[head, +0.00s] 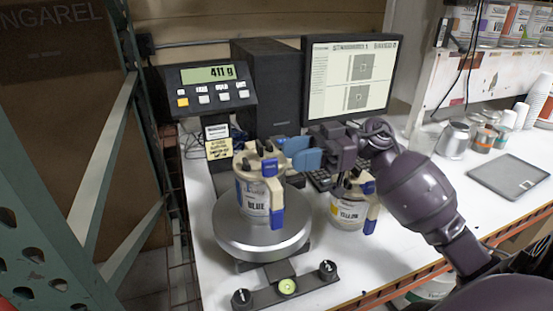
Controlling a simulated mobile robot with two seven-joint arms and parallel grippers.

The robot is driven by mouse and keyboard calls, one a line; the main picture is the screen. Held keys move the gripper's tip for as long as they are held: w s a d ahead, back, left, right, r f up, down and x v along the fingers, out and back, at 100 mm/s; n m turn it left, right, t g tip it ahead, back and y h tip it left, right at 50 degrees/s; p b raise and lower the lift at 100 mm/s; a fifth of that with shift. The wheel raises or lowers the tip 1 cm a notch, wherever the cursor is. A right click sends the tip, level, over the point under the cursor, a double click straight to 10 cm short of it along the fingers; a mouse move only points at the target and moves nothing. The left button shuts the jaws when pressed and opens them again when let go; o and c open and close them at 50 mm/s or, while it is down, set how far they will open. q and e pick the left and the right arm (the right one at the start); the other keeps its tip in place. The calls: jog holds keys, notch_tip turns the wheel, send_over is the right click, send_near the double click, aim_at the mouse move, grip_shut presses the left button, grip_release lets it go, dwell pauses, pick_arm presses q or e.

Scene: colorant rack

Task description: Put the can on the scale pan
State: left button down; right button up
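A pale can with a blue label reading BLUE (252,197) stands upright on the round metal scale pan (233,244). It has a light lid and a handle-like part with blue ends on its front. The scale display (209,75) reads 411 g. My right gripper (296,152) comes in from the right, its blue fingers beside the can's lid at the upper right. The fingers overlap in this view, so neither the gap between them nor contact with the can can be made out. My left gripper is not in view.
A similar can with a yellow label (346,214) stands on the white table right of the pan, partly under my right arm. A monitor (352,78) and a black box (267,84) stand behind. A dark flat plate (508,176) and small cups (453,140) lie at the right.

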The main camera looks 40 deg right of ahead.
jog(key=v, duration=0.6)
jog(key=shift+s+d, duration=0.15)
dwell(0.5)
